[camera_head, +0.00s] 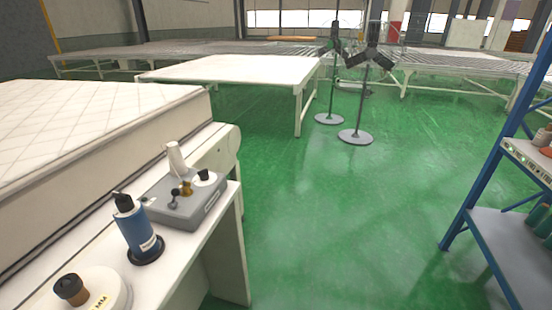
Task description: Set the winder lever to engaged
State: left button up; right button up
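A grey box (190,209), seemingly the winder, sits on the white side table (213,238) at the left. On its top stand a small lever with a dark round knob (175,194), a brass-coloured post (187,187), a black-topped knob (203,175) and a white cone (175,158). The dark-knobbed piece looks like the winder lever; it stands near upright, and I cannot tell its setting. Neither of my grippers is in this view, and nothing touches the box.
A mattress (95,130) lies behind. A blue shelf rack (492,235) stands right. Green floor (340,215) between is clear.

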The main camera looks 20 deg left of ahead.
aim_at(175, 192)
jog(key=u, duration=1.25)
